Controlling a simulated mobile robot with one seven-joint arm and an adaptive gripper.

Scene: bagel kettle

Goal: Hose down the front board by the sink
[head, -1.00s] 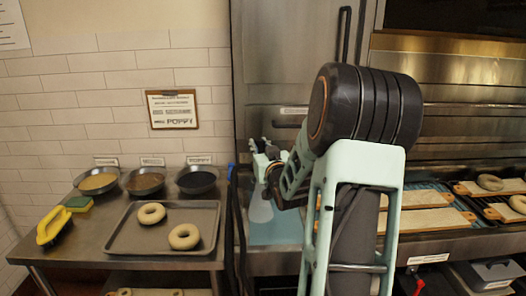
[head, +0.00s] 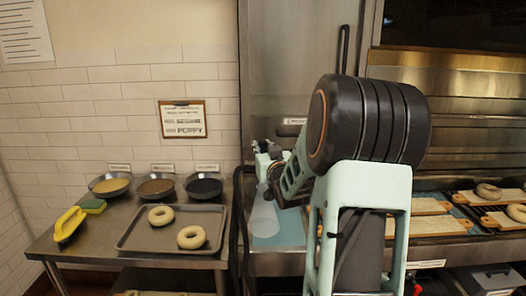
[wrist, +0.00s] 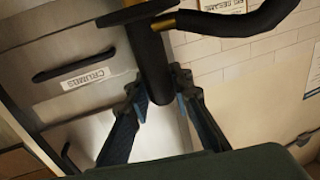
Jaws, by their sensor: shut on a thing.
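My gripper (head: 264,160) reaches out past my arm, over the left end of the steel counter. In the wrist view its two fingers (wrist: 163,92) are closed on the black sprayer (wrist: 154,68) of the hose. A pale, translucent spray cone (head: 263,215) hangs below the gripper and falls toward a light blue surface (head: 285,238). I cannot tell whether that surface is a board or the sink water.
A dark hose (head: 238,215) hangs between table and counter. A steel cabinet (head: 300,70) stands behind.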

